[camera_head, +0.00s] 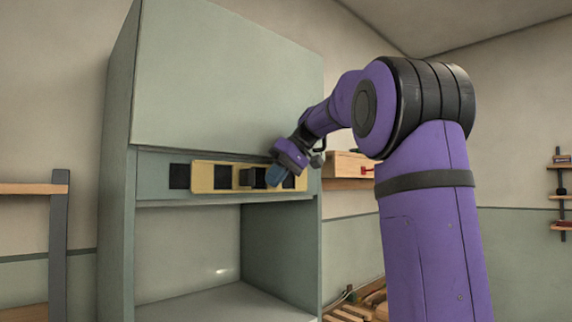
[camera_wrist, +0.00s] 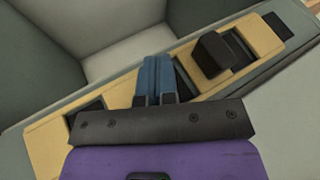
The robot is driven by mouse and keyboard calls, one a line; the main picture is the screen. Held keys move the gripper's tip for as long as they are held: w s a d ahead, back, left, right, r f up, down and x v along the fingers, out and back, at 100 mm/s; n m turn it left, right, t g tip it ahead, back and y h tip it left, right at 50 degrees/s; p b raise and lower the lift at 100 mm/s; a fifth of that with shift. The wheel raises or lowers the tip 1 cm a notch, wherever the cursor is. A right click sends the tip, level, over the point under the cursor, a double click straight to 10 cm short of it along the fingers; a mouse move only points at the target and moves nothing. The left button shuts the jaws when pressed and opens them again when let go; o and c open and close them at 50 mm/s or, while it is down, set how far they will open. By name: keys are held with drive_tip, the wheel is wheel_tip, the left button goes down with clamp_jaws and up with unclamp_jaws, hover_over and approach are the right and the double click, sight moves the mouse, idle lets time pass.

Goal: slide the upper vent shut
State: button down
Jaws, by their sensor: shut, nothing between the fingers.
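The upper vent is a yellow sliding plate (camera_head: 201,177) on the grey-green cabinet's front strip, below the large upper panel. Dark openings show through the plate, and a bare dark slot (camera_head: 179,176) lies left of it. A black block-shaped knob (camera_head: 257,178) sticks out of the plate; it also shows in the wrist view (camera_wrist: 215,53). My gripper (camera_head: 273,178) is in front of the plate, just right of the knob in the head view. Its blue fingers (camera_wrist: 157,62) are shut and empty, with a small gap to the knob in the wrist view. Contact with the plate cannot be told.
The open cabinet bay (camera_head: 190,245) lies below the vent strip. A wooden box (camera_head: 346,165) sits on a shelf to the right, behind my arm. A wooden rack (camera_head: 40,188) stands at left, and small wall shelves (camera_head: 561,196) are at far right.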

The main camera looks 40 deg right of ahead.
sight(245, 175)
drive_tip(key=shift+s+a+r, duration=0.15)
drive_tip(key=shift+a, duration=1.65)
drive_tip(key=a, duration=0.5)
drive_tip(key=shift+s+a, duration=0.1)
drive_tip(key=shift+a, duration=0.2)
drive_tip(key=shift+d, duration=0.1)
